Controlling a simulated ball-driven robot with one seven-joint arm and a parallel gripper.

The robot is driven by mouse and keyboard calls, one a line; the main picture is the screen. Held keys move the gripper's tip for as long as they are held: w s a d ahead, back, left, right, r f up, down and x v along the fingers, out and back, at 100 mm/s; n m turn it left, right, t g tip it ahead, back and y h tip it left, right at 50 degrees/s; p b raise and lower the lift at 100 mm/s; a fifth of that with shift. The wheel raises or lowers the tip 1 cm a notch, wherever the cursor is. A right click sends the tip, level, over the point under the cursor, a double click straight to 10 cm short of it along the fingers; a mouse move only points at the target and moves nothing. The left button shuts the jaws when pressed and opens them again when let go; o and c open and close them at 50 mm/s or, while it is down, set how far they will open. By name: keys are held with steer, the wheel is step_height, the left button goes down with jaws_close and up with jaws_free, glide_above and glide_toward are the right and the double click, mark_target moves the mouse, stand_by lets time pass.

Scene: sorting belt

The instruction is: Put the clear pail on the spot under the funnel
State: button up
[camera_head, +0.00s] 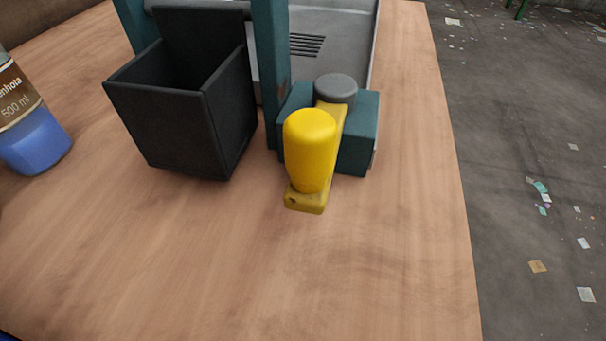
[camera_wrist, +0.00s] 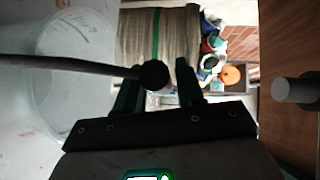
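My gripper (camera_wrist: 157,90) shows in the wrist view with its two dark fingers apart. A dark rod (camera_wrist: 70,64) comes in from the left and ends in a round black knob (camera_wrist: 153,75) at the fingers. A gap shows between the knob and the right finger, and I see no grip on it. A pale, cloudy round shape with handwriting (camera_wrist: 75,40) fills the left of the wrist view; I cannot tell whether it is the clear pail. My gripper does not show in the head view. I cannot make out the funnel or the spot under it.
A black open bin (camera_head: 185,120) stands on the wooden table (camera_head: 250,270), beside a teal post (camera_head: 270,70). A yellow lever (camera_head: 310,150) sits on a teal block (camera_head: 357,140). A bottle with blue liquid (camera_head: 35,140) stands at left. The table's front is clear.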

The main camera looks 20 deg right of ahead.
steer(key=shift+o, duration=1.3)
steer(key=shift+r, duration=0.1)
steer(key=shift+s+r, duration=0.1)
steer(key=shift+s, duration=0.1)
steer(key=s+d+r+p, duration=0.1)
steer(key=s+p, duration=0.2)
steer(key=s, duration=0.8)
steer(key=shift+s+d+r+p, duration=0.2)
steer(key=shift+d+r+p, duration=0.05)
steer(key=shift+d+p, duration=0.05)
